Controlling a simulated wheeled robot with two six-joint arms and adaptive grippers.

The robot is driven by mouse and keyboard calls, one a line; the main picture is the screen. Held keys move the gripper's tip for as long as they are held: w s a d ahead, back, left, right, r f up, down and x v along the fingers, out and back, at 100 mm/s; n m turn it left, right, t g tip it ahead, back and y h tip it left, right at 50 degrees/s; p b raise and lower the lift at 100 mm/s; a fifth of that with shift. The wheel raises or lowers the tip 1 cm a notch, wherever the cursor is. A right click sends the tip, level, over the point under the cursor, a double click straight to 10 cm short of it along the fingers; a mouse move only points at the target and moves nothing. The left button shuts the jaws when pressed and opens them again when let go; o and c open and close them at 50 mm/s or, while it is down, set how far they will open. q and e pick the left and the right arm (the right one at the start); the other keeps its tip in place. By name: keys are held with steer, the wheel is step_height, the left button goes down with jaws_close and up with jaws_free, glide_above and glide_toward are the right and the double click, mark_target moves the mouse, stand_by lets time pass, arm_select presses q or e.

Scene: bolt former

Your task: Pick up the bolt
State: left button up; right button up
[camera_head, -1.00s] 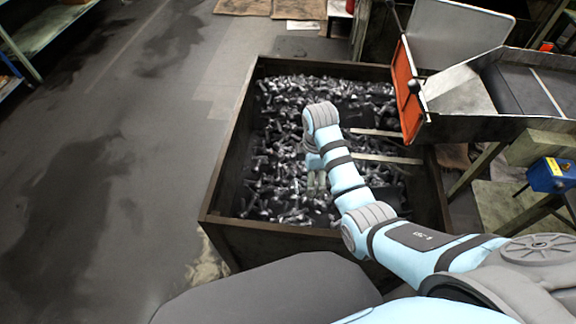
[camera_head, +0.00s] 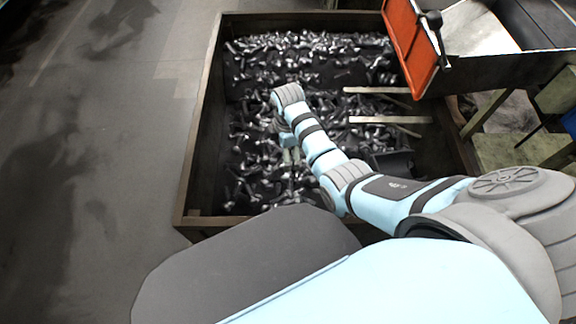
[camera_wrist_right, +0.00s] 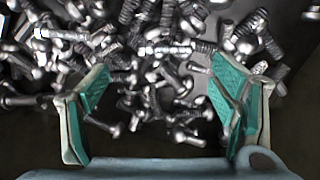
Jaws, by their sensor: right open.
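Many loose metal bolts (camera_head: 258,118) lie in a large brown-edged bin (camera_head: 200,130) in the head view. My right gripper (camera_head: 291,165) points down into the bin, over its near left part. In the right wrist view the right gripper (camera_wrist_right: 165,115) is open, with its green-lined fingers wide apart. Several bolts (camera_wrist_right: 165,75) lie in a heap beyond and between the fingers. No bolt is clearly held, and I cannot tell whether a finger touches one. The left gripper is not in view.
Two pale bars (camera_head: 388,120) lie across the right side of the bin. An orange panel (camera_head: 410,45) and a metal chute (camera_head: 480,30) overhang its far right corner. The floor (camera_head: 120,130) left of the bin is clear.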

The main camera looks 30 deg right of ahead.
steer(key=f+b, duration=0.2)
steer(key=f, duration=0.4)
steer(key=shift+s+b, duration=0.2)
steer(key=shift+b, duration=0.15)
steer(key=shift+c, duration=0.2)
steer(key=c, duration=1.4)
steer(key=shift+o, duration=0.2)
steer(key=shift+r, duration=0.1)
